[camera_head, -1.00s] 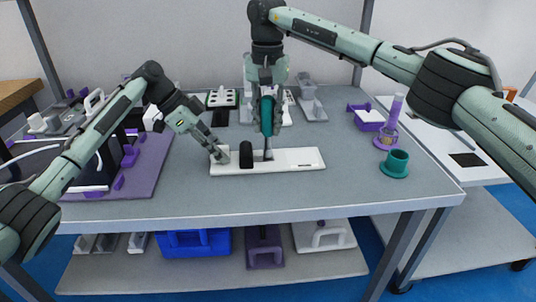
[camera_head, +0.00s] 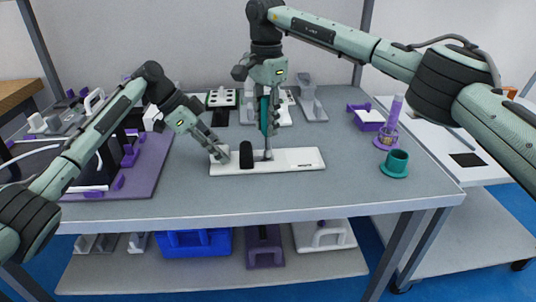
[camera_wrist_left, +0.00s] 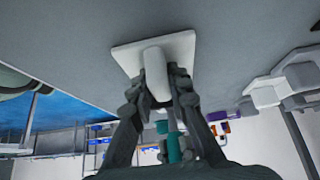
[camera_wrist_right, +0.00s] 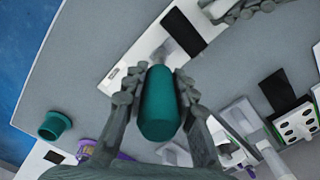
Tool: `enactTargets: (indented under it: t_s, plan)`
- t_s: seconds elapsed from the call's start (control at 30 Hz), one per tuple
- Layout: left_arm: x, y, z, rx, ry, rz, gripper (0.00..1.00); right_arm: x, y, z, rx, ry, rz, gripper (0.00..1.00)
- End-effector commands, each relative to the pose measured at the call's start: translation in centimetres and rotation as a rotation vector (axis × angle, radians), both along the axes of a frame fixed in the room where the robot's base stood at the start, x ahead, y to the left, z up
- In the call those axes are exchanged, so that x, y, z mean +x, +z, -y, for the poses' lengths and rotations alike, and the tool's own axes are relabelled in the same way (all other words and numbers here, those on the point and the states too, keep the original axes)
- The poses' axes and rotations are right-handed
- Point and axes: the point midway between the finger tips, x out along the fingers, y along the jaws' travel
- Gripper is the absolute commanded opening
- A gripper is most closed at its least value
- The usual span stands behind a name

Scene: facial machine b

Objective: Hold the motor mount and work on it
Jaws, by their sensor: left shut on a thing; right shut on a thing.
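The motor mount is a long white plate (camera_head: 300,159) lying flat on the grey table, with a black block (camera_head: 246,153) standing on it. My left gripper (camera_head: 219,152) is at its left end. In the left wrist view my left gripper (camera_wrist_left: 160,88) is shut on a white upright part (camera_wrist_left: 155,68) of the mount. My right gripper (camera_wrist_right: 153,88) is shut on the teal handle (camera_wrist_right: 159,110) of a tool. In the head view the tool (camera_head: 264,114) stands upright, its tip down at the plate right of the black block. The exact tip contact is hidden.
A teal cup-like holder (camera_head: 396,162) and a purple stand (camera_head: 387,138) are at the right. A purple board (camera_head: 140,178) with parts lies at the left. Fixtures (camera_head: 222,98) line the back. The table front is clear.

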Motion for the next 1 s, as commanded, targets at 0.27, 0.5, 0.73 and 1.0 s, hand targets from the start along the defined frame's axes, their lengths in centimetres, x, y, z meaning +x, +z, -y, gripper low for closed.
enactTargets:
  t_s: [0.27, 0.5, 0.73, 1.0]
  plan:
    - [0.0, -0.3, -0.1, 0.004, 0.001, -0.003, 0.0, 0.0, 0.1, 0.0, 0.001, 0.002, 0.001, 0.0]
    - [0.0, -0.3, -0.1, 0.004, 0.001, -0.003, 0.0, 0.0, 0.9, 0.0, 0.0, 0.003, 0.0, 0.0]
    - [0.0, -0.3, -0.1, 0.004, 0.001, -0.003, 0.0, 0.0, 1.2, 0.0, 0.0, 0.053, -0.001, 0.0]
    - [0.0, -0.3, -0.1, 0.004, 0.001, -0.003, 0.0, 0.0, 1.2, 0.2, -0.001, 0.518, 0.001, 0.0]
